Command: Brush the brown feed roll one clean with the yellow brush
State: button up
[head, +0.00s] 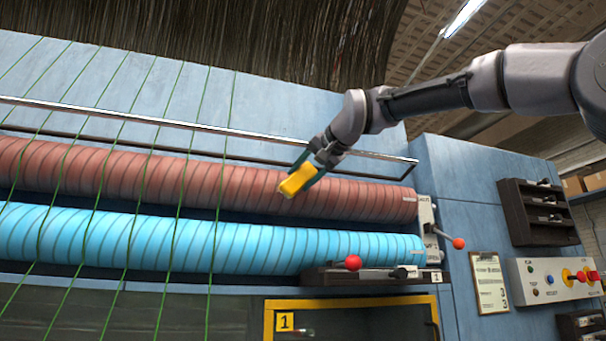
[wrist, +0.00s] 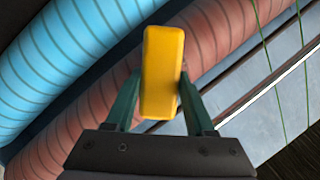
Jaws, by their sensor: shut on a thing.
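The brown feed roll (head: 240,186) is a long reddish-brown wrapped roller running across the machine in the head view. It also shows in the wrist view (wrist: 82,122). My gripper (head: 308,172) is shut on the yellow brush (head: 297,180), at the right half of the brown roll. In the wrist view the brush (wrist: 163,75) sits between the two green fingers of my gripper (wrist: 160,95). In the head view the brush overlaps the brown roll; I cannot tell whether it touches. The bristles are hidden.
A blue roll (head: 150,240) lies just below the brown one. Green strands (head: 75,205) cross both rolls at left. A metal rail (head: 120,118) runs above. Red-knobbed levers (head: 458,243) (head: 352,262), a clipboard (head: 490,283) and a control box (head: 552,279) are at right.

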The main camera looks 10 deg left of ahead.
jog(key=shift+w+a, duration=0.5)
jog(key=shift+w, duration=0.35)
dwell(0.3)
jog(key=shift+s+a, duration=0.6)
jog(key=shift+a, duration=0.25)
jog(key=shift+s+a, duration=0.55)
jog(key=shift+a, duration=0.25)
jog(key=shift+w, duration=0.15)
jog(key=shift+w+d, duration=0.5)
jog(key=shift+d, duration=0.15)
jog(key=shift+w+d, duration=0.45)
jog(key=shift+d, duration=0.2)
jog(key=shift+w+d, duration=0.3)
jog(key=shift+d, duration=0.05)
jog(key=shift+c, duration=0.6)
